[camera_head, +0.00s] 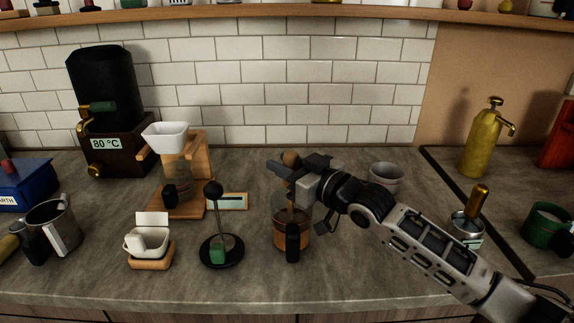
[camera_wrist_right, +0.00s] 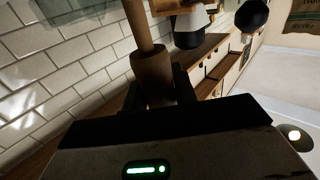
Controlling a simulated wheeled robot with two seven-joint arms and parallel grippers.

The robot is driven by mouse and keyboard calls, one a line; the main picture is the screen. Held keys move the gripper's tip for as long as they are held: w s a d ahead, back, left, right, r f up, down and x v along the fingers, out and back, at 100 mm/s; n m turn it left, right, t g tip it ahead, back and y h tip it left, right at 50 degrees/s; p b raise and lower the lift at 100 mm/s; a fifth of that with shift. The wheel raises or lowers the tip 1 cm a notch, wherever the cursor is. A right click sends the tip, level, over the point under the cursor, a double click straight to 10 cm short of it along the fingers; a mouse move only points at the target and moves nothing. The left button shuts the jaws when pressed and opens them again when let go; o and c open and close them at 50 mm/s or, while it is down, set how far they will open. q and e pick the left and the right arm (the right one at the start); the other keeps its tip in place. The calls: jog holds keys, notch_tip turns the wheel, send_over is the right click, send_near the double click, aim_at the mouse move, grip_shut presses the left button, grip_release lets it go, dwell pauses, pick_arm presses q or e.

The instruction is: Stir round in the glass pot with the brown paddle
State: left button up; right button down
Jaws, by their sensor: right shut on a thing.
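The glass pot (camera_head: 279,239) stands on the counter in the middle of the head view, with brown liquid in its lower part and a black handle facing me. My right gripper (camera_head: 291,170) is above the pot, shut on the brown paddle (camera_head: 290,158). The paddle's round top sticks up past the fingers, and its shaft runs down into the pot. Its lower end is hidden by the liquid and the handle. In the right wrist view the paddle's brown shaft (camera_wrist_right: 155,78) sits between the fingers. My left gripper is in neither view.
A black stand (camera_head: 221,251) with a ball-topped rod is left of the pot. A wooden dripper stand (camera_head: 187,205) and a small display (camera_head: 233,201) are behind it. A grey cup (camera_head: 386,175) is behind my right arm. The counter's front strip is clear.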

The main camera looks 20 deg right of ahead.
jog(key=shift+s+r, duration=0.1)
jog(key=shift+s, duration=0.15)
jog(key=shift+d, duration=0.1)
